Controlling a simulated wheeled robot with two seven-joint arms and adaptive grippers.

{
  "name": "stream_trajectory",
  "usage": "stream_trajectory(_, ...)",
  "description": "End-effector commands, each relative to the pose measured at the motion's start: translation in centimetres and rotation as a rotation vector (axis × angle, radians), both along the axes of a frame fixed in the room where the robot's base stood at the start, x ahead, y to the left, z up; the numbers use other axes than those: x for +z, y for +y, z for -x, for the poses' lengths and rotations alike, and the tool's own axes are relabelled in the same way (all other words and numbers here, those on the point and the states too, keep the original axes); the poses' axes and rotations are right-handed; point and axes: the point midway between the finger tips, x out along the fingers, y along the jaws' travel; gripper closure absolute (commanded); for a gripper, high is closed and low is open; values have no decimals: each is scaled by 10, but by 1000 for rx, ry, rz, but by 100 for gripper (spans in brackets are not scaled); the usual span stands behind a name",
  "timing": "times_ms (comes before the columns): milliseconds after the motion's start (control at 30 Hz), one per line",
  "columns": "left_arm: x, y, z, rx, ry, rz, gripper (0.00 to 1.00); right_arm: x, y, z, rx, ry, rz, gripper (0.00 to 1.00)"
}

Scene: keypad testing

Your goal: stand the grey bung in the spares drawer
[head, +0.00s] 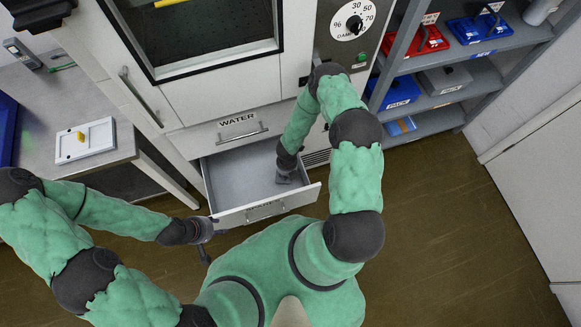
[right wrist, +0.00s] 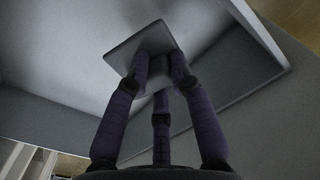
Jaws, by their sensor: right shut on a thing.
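The spares drawer (head: 233,178) is pulled open below the drawer marked WATER, and its grey interior shows. My right gripper (head: 284,174) reaches down inside it, toward its right side. In the right wrist view my right gripper (right wrist: 160,68) is shut on the grey bung (right wrist: 132,45), whose flat square end shows beyond the fingertips. The fingers hide part of the bung. I cannot tell whether it touches the drawer floor. My left gripper (head: 209,244) is outside the drawer, near its front left corner, with fingers apart and nothing seen between them.
The drawer's front panel (head: 264,208) and side walls surround my right gripper closely. A bench (head: 40,120) with a white panel (head: 85,140) stands at left. Shelves (head: 440,75) with red and blue boxes stand at right. The brown floor (head: 440,230) is clear at right.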

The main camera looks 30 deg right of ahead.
Motion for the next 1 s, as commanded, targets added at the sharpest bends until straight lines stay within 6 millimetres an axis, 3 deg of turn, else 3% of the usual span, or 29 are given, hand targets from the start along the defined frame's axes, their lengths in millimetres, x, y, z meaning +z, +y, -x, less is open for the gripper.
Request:
stream_trajectory(333,-8,0,0,0,0,0,60,-22,-18,0,-2,1,1,100)
stream_trajectory(533,-21,0,0,0,0,0,60,-51,-18,0,-1,1,-1,100)
stream_trajectory(967,-25,0,0,0,0,0,60,-55,-18,0,0,0,0,100)
stream_trajectory(1000,-24,0,0,0,0,0,60,-55,-18,0,0,0,0,69)
